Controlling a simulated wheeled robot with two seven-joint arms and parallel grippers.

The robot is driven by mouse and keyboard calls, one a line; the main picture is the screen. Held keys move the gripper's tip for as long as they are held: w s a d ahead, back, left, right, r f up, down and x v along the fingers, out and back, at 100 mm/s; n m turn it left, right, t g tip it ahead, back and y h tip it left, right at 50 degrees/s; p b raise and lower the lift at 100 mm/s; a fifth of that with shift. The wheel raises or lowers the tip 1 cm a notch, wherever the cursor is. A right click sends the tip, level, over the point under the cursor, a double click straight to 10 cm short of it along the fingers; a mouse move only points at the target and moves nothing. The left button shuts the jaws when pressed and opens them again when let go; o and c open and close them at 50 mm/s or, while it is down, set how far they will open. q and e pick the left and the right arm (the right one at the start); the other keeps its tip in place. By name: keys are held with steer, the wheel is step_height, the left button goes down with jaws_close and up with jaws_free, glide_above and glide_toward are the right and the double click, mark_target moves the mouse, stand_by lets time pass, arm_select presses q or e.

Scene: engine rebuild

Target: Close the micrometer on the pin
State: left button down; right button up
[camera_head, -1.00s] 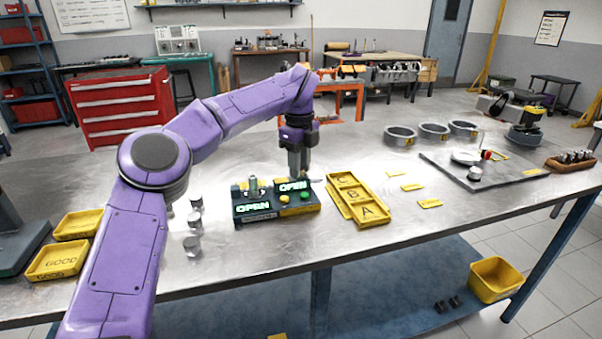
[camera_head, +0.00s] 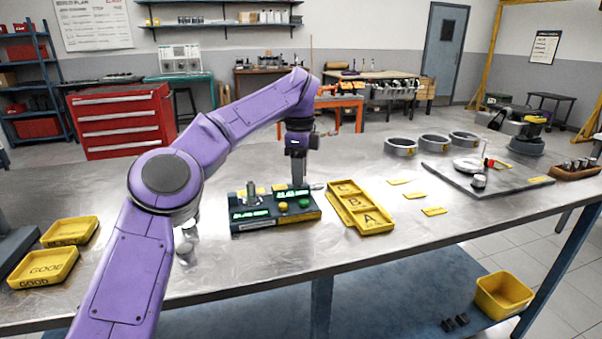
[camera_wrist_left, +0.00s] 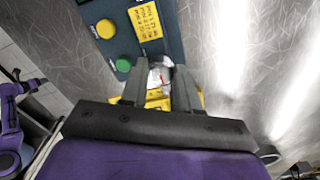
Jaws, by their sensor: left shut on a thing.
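The micrometer station (camera_head: 275,212) is a dark box on the metal bench, with two lit green readouts showing figures too small to read. A yellow button (camera_head: 283,207) and a green button (camera_head: 304,203) are on its front; the wrist view shows its end (camera_wrist_left: 158,50). My left gripper (camera_head: 299,184) points down behind its right end. In the wrist view, my left gripper (camera_wrist_left: 160,82) has its fingers on both sides of a small silver part (camera_wrist_left: 160,72), probably the micrometer's thimble, and is shut on it. An upright metal piece (camera_head: 251,190) stands at the station's left; I cannot tell whether it is the pin.
A yellow tray (camera_head: 377,227) marked A, B and C lies just right of the station. Metal cylinders (camera_head: 187,240) stand partly behind my left arm. Rings (camera_head: 400,147) lie farther back. The bench front right is clear.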

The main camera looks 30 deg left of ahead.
arm_select(q)
steer(key=shift+f, duration=0.1)
steer(key=c, duration=0.8)
jaws_free()
steer(key=shift+s+a, duration=0.1)
steer(key=shift+a, duration=0.05)
steer(key=shift+r, duration=0.35)
step_height(320, 180, up, 10)
steer(key=p, duration=0.6)
